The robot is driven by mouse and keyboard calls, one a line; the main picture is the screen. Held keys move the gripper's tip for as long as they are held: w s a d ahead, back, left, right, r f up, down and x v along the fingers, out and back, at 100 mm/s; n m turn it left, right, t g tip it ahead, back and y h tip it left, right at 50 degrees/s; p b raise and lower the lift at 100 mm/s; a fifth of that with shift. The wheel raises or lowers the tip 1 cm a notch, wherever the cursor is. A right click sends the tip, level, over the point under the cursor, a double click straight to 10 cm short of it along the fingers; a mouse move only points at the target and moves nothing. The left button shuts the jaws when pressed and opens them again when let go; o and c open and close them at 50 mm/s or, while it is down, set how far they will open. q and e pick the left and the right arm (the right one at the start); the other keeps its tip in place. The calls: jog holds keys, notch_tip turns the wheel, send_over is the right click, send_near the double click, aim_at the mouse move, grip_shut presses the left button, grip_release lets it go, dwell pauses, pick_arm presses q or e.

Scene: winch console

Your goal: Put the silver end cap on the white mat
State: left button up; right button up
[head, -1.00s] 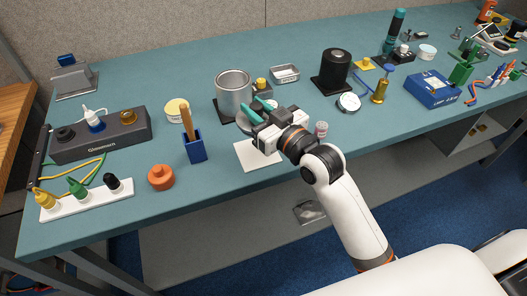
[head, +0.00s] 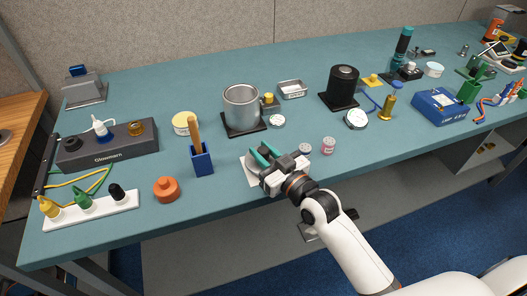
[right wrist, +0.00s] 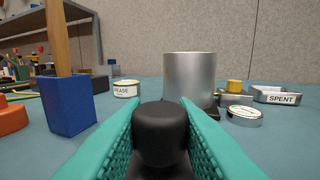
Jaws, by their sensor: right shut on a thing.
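My right gripper (head: 265,154) is shut on the black knob (right wrist: 160,135), which I take to be the grip of the silver end cap. The knob stands upright between the teal fingers in the right wrist view; the silver part below it is hidden. The gripper is over the white mat (head: 249,170), covering much of it. Whether the cap touches the mat cannot be told. My left gripper is not in view.
An open silver cylinder (head: 241,108) stands on a black base behind the mat. A blue holder (head: 202,161) with a wooden handle and an orange knob (head: 166,189) are to the left. Two small jars (head: 329,145) (head: 305,148) stand close on the right.

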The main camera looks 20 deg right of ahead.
jog(key=o, duration=0.9)
jog(key=shift+f, duration=0.1)
jog(key=shift+r, duration=0.25)
jog(key=shift+b+v, duration=0.75)
jog(key=shift+v, duration=5.3)
